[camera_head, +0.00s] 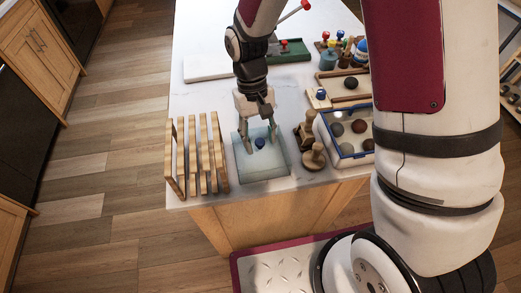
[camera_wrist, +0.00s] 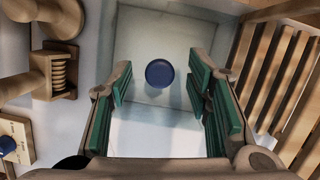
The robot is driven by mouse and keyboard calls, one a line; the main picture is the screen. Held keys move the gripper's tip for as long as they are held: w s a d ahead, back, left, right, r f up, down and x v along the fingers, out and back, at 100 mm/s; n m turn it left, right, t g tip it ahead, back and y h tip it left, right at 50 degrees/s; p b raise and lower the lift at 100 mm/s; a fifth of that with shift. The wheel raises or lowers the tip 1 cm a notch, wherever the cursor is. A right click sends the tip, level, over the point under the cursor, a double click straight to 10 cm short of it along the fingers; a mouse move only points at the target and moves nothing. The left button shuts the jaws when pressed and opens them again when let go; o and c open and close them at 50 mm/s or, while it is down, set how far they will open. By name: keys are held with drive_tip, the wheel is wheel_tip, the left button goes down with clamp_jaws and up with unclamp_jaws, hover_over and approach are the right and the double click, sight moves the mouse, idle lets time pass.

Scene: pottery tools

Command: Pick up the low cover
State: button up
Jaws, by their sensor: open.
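The low cover (camera_head: 265,168) is a square, pale blue-green, see-through lid with a dark blue round knob (camera_head: 260,143) on top. It sits on the white counter near its front edge. The cover also fills the middle of the wrist view (camera_wrist: 160,138), with its knob (camera_wrist: 159,74) seen from above. My gripper (camera_head: 259,147) is open and points down over the cover. Its green-padded fingers stand left and right of the knob in the wrist view, with clear gaps on both sides. Nothing is held. What lies under the cover is unclear.
A wooden slatted rack (camera_head: 198,158) stands close left of the cover. Wooden stamp-like tools (camera_head: 313,156) stand close on its right, beside a blue-edged tray (camera_head: 349,152) of balls. A white board (camera_head: 208,68) and green tray (camera_head: 290,51) lie farther back.

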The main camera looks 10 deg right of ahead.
drive_tip(key=shift+f, duration=0.1)
drive_tip(key=shift+c, duration=0.2)
clamp_jaws()
